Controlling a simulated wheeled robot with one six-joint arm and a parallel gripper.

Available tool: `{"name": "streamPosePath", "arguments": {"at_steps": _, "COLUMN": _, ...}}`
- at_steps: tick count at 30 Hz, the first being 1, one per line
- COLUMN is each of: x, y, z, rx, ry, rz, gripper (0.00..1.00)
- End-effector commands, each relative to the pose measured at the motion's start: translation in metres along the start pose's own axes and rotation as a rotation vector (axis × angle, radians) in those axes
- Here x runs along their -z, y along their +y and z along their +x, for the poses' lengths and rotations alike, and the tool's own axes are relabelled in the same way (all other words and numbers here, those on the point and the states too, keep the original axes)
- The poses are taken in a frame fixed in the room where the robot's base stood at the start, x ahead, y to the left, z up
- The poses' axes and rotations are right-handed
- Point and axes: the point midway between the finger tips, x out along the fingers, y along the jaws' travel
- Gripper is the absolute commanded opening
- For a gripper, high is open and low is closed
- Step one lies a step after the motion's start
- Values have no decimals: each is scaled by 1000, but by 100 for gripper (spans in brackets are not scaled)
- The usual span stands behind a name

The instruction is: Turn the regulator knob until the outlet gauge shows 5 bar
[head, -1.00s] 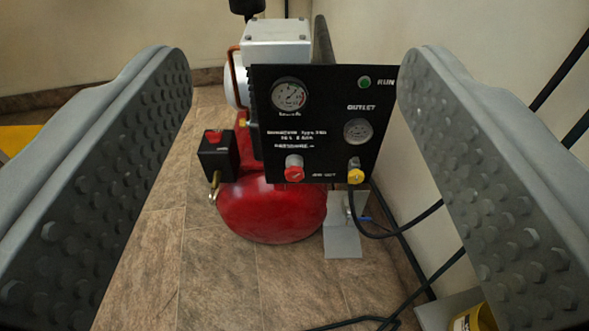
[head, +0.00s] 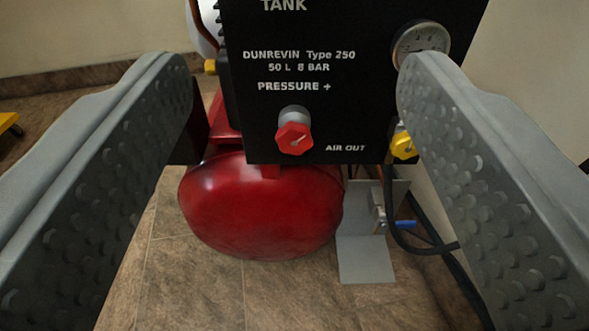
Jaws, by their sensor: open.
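The red regulator knob (head: 294,137) sticks out from the lower part of the black panel (head: 300,30), below the words "PRESSURE +". It has a pale pointer mark on its face. The outlet gauge (head: 421,42) is at the panel's upper right; its lower right part is hidden by my gripper's right finger, and I cannot read its needle. My gripper (head: 295,95) is open and empty. Its two grey studded fingers stand wide at either side, with the knob between them in the picture and no contact visible.
A red tank (head: 262,205) lies below the panel. A yellow fitting (head: 403,145) by "AIR OUT" carries a black hose (head: 394,215), close to the right finger. Tiled floor (head: 190,285) is free in front.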

Motion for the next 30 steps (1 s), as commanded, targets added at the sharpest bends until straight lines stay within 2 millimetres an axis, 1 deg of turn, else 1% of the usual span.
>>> {"name": "streamPosePath", "arguments": {"at_steps": 1, "x": -17, "y": 0, "z": 3, "rx": 0, "ry": -7, "rz": 0, "gripper": 60}}
{"name": "streamPosePath", "arguments": {"at_steps": 9, "x": -90, "y": 0, "z": 9, "rx": 0, "ry": -1, "rz": 0, "gripper": 60}}
{"name": "streamPosePath", "arguments": {"at_steps": 12, "x": -116, "y": 0, "z": 8, "rx": 0, "ry": 2, "rz": 0, "gripper": 60}}
{"name": "streamPosePath", "arguments": {"at_steps": 16, "x": -143, "y": 0, "z": 6, "rx": 0, "ry": 6, "rz": -1, "gripper": 60}}
{"name": "streamPosePath", "arguments": {"at_steps": 18, "x": -153, "y": 0, "z": 5, "rx": 0, "ry": 8, "rz": -1, "gripper": 60}}
{"name": "streamPosePath", "arguments": {"at_steps": 22, "x": -164, "y": 0, "z": 3, "rx": 0, "ry": 11, "rz": -1, "gripper": 60}}
{"name": "streamPosePath", "arguments": {"at_steps": 26, "x": -167, "y": 0, "z": 6, "rx": 0, "ry": 14, "rz": -1, "gripper": 60}}
{"name": "streamPosePath", "arguments": {"at_steps": 30, "x": -166, "y": 0, "z": 20, "rx": 0, "ry": 14, "rz": -1, "gripper": 60}}
